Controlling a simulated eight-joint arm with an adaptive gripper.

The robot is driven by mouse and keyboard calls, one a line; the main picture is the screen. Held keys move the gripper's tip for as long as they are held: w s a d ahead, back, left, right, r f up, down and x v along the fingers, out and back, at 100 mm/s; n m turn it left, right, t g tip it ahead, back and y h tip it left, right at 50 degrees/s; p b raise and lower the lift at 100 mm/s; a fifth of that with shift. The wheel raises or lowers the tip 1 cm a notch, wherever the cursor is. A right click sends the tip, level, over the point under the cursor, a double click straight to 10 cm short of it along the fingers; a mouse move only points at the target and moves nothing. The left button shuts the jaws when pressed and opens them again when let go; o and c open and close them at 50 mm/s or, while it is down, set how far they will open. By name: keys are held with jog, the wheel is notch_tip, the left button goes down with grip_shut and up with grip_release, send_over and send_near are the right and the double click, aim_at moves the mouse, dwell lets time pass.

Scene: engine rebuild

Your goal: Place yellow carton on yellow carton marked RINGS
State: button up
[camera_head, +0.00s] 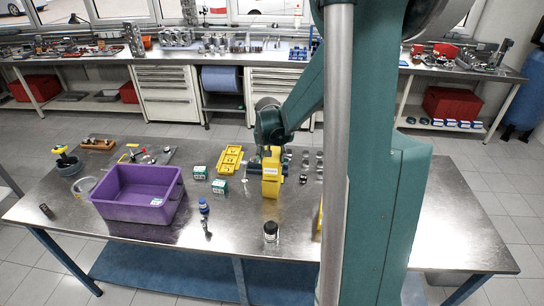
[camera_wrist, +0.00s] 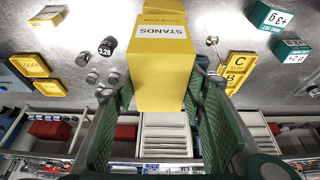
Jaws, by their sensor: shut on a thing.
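My gripper (camera_wrist: 160,98) is shut on a yellow carton (camera_wrist: 163,72) with a white label reading STANDS; a green-padded finger lies on each side of it. In the head view the gripper (camera_head: 268,152) is over the table's middle, and yellow carton surfaces (camera_head: 271,187) show below it. In the wrist view another yellow carton (camera_wrist: 165,4) shows just beyond the held one, at the top edge, mostly hidden. I cannot read the word RINGS on it. I cannot tell whether the two cartons touch.
A purple crate (camera_head: 138,211) stands on the left of the metal table (camera_head: 240,255). Green-and-white boxes (camera_head: 219,186) and a yellow tray (camera_head: 229,159) lie left of the gripper. A blue bottle (camera_head: 203,205) and a dark-lidded jar (camera_head: 271,231) stand in front.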

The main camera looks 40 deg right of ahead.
jog(key=shift+f, duration=0.25)
jog(key=o, duration=1)
jog(key=shift+r, duration=0.15)
jog(key=shift+r+p, duration=0.3)
jog(key=shift+r, duration=0.05)
jog(key=shift+v, duration=5.9)
